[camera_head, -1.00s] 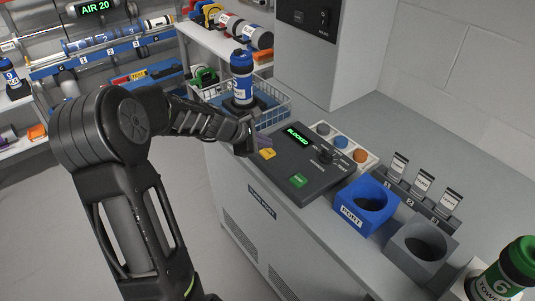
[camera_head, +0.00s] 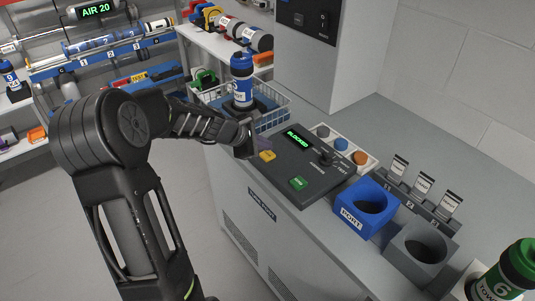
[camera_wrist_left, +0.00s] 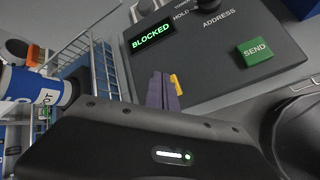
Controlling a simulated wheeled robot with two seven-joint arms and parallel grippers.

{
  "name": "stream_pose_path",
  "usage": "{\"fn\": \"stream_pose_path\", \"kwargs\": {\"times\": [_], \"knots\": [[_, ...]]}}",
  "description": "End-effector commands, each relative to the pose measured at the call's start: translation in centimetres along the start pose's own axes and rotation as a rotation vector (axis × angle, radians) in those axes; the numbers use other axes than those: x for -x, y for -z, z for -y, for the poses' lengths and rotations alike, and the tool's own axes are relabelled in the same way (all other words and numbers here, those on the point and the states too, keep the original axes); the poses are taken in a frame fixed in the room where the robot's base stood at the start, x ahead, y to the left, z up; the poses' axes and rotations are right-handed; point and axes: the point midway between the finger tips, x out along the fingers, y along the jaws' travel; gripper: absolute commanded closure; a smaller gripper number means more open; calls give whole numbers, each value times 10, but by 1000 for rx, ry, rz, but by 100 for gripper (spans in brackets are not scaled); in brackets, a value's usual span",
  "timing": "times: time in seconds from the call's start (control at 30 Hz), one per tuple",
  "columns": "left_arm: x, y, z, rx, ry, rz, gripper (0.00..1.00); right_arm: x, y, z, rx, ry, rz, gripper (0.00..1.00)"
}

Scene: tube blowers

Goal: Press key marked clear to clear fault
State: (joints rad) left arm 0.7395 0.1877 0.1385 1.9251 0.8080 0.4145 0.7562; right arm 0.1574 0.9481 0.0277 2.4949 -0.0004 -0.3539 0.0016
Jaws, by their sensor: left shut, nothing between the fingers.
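The dark control panel (camera_head: 308,163) lies on the white cabinet. Its display (camera_head: 298,138) reads BLOCKED in green, and it also shows in the left wrist view (camera_wrist_left: 152,40). A yellow key (camera_head: 267,156) sits at the panel's near left; its lettering is too small to read. A green SEND key (camera_head: 298,183) is to its right. My left gripper (camera_head: 260,146) is shut and empty right beside the yellow key. In the left wrist view its purple-grey fingers (camera_wrist_left: 162,92) partly cover the yellow key (camera_wrist_left: 176,84); I cannot tell whether they touch. My right gripper is not in view.
A wire basket (camera_head: 277,116) with a blue and white tube carrier (camera_head: 242,79) stands behind the left gripper. A knob (camera_head: 325,157) rises from the panel. A blue PORT holder (camera_head: 349,216) and grey holder (camera_head: 401,251) stand to the right.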

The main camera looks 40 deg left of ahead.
Motion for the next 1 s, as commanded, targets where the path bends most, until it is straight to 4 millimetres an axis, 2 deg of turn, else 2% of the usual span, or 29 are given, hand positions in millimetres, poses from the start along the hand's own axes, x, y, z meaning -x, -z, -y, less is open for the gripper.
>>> {"fn": "stream_pose_path", "kwargs": {"times": [0.77,1.0], "knots": [[0,0,0,0,0,0,100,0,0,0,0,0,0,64],[-5,4,4,0,0,0,100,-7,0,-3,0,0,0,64]]}}
